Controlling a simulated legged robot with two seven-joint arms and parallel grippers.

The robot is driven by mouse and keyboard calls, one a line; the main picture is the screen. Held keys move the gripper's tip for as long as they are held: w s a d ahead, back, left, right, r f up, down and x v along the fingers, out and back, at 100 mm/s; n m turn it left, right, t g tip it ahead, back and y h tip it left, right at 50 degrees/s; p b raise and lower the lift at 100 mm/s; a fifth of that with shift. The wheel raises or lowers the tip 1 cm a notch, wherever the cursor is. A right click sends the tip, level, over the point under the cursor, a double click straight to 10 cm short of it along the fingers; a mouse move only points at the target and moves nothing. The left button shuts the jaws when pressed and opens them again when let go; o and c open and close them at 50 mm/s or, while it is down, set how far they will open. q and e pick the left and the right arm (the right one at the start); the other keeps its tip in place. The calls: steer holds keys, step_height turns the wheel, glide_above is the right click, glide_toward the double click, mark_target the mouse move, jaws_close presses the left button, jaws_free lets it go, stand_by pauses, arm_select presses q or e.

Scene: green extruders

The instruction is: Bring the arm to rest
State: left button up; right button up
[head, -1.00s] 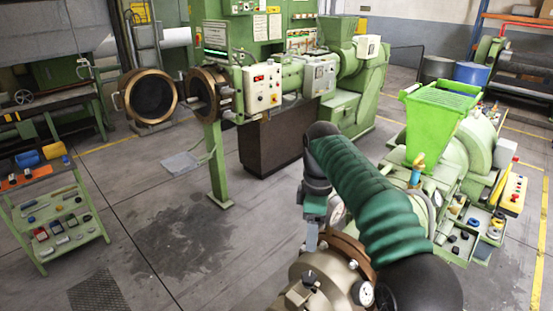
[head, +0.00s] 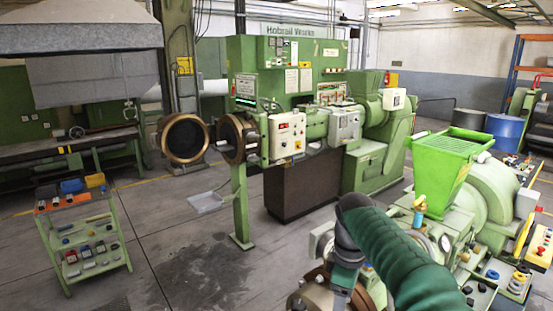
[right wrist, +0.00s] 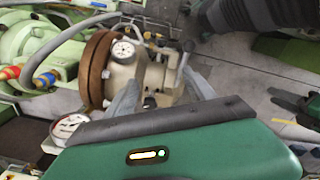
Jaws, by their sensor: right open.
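My right arm, in a green ribbed sleeve, comes in from the lower right of the head view. Its gripper (head: 345,285) points down at the bottom edge, in front of a machine head with a brown flange (head: 318,282). In the right wrist view the two grey fingers of my right gripper (right wrist: 162,90) are spread apart with nothing held. My left gripper does not show.
A green extruder with a control box (head: 287,135) and an open round door (head: 185,138) stands mid-floor. A green hopper (head: 445,165) rises right of my arm. A tool cart (head: 82,235) stands at left. The floor between cart and extruder is mostly clear, with a tray (head: 210,202) there.

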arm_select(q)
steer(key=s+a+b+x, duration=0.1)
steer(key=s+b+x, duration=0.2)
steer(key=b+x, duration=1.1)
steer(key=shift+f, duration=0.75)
arm_select(e)
steer(key=s+d+f+m, duration=0.1)
steer(key=s+f+m, duration=0.3)
steer(key=s+f, duration=0.3)
steer(key=s+d+f+m+t, duration=0.1)
steer(key=s+f+m, duration=0.3)
steer(key=f, duration=1)
steer(key=s+d+f+m+t, duration=0.1)
steer(key=s+f+m, duration=0.3)
steer(key=s+f, duration=0.7)
steer(key=shift+f+m, duration=0.3)
steer(key=shift+d, duration=0.15)
